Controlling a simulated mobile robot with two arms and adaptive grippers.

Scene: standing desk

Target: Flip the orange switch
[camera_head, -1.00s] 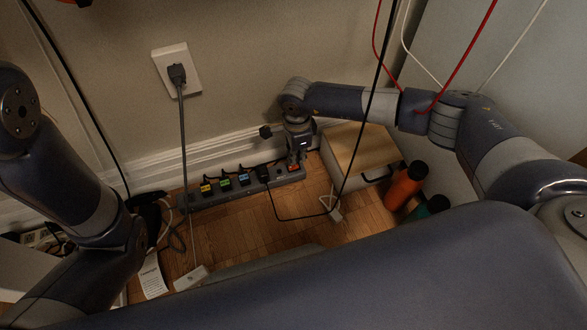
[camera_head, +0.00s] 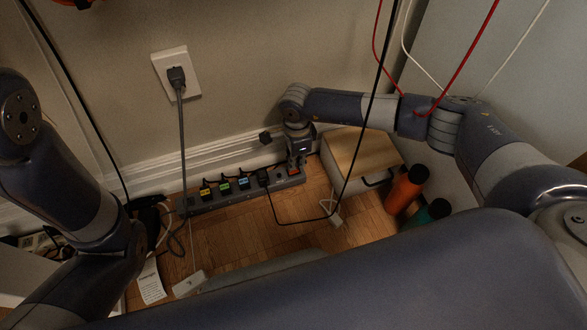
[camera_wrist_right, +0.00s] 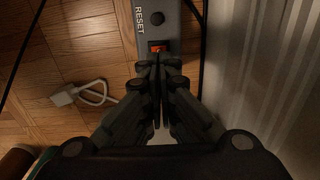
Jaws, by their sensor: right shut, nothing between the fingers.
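The orange switch (camera_wrist_right: 159,46) sits at the end of a grey power strip (camera_wrist_right: 150,8), close to a round reset button (camera_wrist_right: 157,18). My right gripper (camera_wrist_right: 157,62) is shut and empty. In the right wrist view its fingertips are at the switch's near edge and cover part of it; whether they touch cannot be told. In the head view the power strip (camera_head: 215,203) lies on the floor along the wall. My right gripper (camera_head: 298,164) points down over its right end, beside the orange switch (camera_head: 293,172). My left gripper is not in view.
Several labelled plugs (camera_head: 225,187) and a black plug (camera_head: 263,177) fill the strip. A wooden-topped box (camera_head: 365,153), an orange bottle (camera_head: 405,188) and a green bottle (camera_head: 432,211) stand right. A white connector (camera_wrist_right: 64,97) lies on the floor. Cables hang in front.

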